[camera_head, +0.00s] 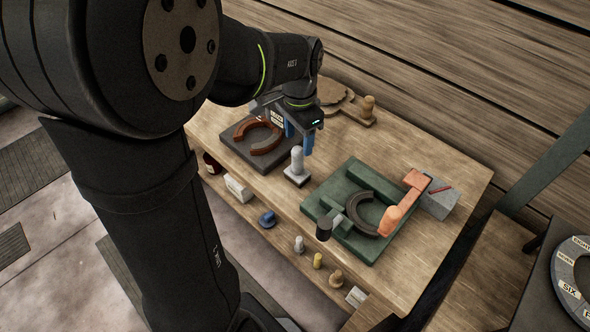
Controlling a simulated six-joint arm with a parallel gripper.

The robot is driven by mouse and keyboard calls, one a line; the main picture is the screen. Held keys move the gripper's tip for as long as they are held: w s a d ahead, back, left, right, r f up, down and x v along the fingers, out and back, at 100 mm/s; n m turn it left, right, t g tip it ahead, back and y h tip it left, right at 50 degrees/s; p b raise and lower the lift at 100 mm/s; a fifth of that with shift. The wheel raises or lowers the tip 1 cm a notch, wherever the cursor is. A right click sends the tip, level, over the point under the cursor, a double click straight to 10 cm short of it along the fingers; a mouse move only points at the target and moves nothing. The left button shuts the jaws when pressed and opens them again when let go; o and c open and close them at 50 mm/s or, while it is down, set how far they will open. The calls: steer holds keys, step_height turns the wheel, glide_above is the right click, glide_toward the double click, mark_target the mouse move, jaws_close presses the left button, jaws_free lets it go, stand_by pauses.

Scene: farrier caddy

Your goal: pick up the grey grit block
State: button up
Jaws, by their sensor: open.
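A grey block (439,204), which looks like the grit block, lies at the right end of the wooden bench, beside the green board. A thin red stick shows at its top. My gripper (299,141) points down with blue fingers apart and empty. It is well to the left of the block, above the bench, near a grey knobbed piece (297,165).
A green board (342,235) holds a dark horseshoe (362,218) and the orange tool (396,212). A dark tray (245,128) with a brown horseshoe stands at left. Wooden pieces (345,105) stand behind my gripper. Several small items line a lower ledge. The bench's back right is bare.

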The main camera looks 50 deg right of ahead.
mark_target(298, 161)
step_height(298, 161, down, 9)
steer(key=shift+f, duration=0.1)
stand_by(0.4)
jaws_close()
